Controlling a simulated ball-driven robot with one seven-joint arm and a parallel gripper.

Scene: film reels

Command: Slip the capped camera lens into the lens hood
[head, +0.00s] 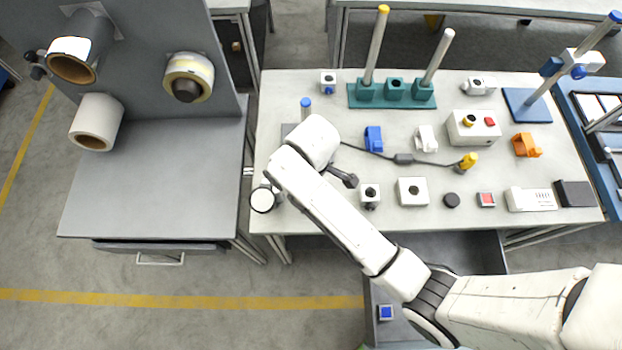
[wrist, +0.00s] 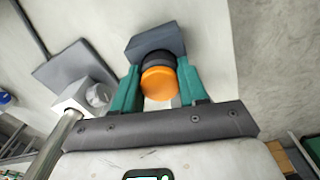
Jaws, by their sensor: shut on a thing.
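The capped camera lens (wrist: 157,62) shows in the wrist view as a black barrel with an orange cap (wrist: 159,83). My gripper (wrist: 157,75) is shut on it, with one green finger on each side. A dark grey-blue block (wrist: 155,39) is just beyond the lens and partly hidden by it. I cannot tell whether this block is the lens hood, or whether the lens touches it. In the head view my arm hides the lens and the grip.
A grey plate (wrist: 75,70) and a white block with a round knob (wrist: 80,97) lie left of my gripper. The bench holds a teal post rack (head: 395,92), a blue clip (head: 373,139) and a white square block (head: 412,191). A grey side table (head: 150,190) stands left.

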